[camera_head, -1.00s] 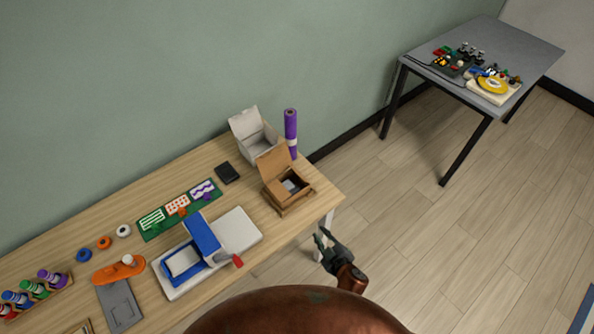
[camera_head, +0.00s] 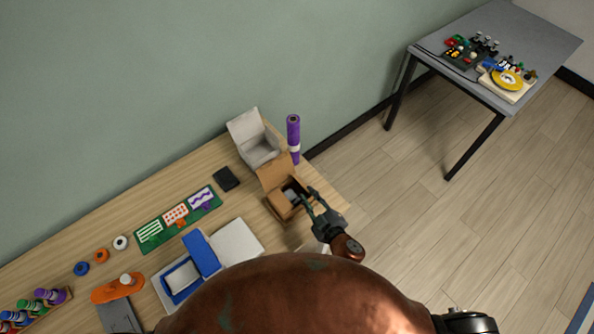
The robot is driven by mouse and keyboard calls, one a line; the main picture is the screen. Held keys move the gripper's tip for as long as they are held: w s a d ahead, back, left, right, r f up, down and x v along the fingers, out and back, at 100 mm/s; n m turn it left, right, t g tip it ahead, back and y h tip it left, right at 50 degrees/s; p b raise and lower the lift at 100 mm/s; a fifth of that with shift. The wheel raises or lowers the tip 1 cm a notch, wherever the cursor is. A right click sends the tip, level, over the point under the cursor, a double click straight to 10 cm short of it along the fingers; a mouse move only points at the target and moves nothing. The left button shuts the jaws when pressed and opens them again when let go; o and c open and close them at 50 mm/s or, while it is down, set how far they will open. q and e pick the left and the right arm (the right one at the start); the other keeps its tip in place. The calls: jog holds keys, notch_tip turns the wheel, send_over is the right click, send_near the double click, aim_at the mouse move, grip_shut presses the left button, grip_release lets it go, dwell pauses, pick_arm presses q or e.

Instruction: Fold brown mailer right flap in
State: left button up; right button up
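The brown mailer (camera_head: 274,171) stands at the right end of the wooden table, its lid raised at the back. A greyish item (camera_head: 291,194) lies inside it. My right gripper (camera_head: 309,195) is at the mailer's right side, with its fingers over or against that edge. The fingers look spread apart with nothing seen between them. The right flap is mostly hidden behind the gripper, so I cannot tell its angle or whether the fingers touch it. My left gripper is not visible.
A white open box (camera_head: 250,135) and a purple roll (camera_head: 293,133) stand just behind the mailer. A black item (camera_head: 226,179) and a green board (camera_head: 178,216) lie to its left. A blue and white press (camera_head: 203,253) is nearer. A grey table (camera_head: 540,42) stands far right.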

aim_at(302, 184)
jog(key=x, duration=0.7)
jog(key=shift+a+r, duration=0.1)
jog(key=shift+a, duration=0.05)
jog(key=shift+w+a, duration=0.1)
jog(key=shift+w, duration=0.15)
jog(key=c, duration=0.5)
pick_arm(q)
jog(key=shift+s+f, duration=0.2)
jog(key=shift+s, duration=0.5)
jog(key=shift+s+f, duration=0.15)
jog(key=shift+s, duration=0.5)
pick_arm(e)
grip_shut()
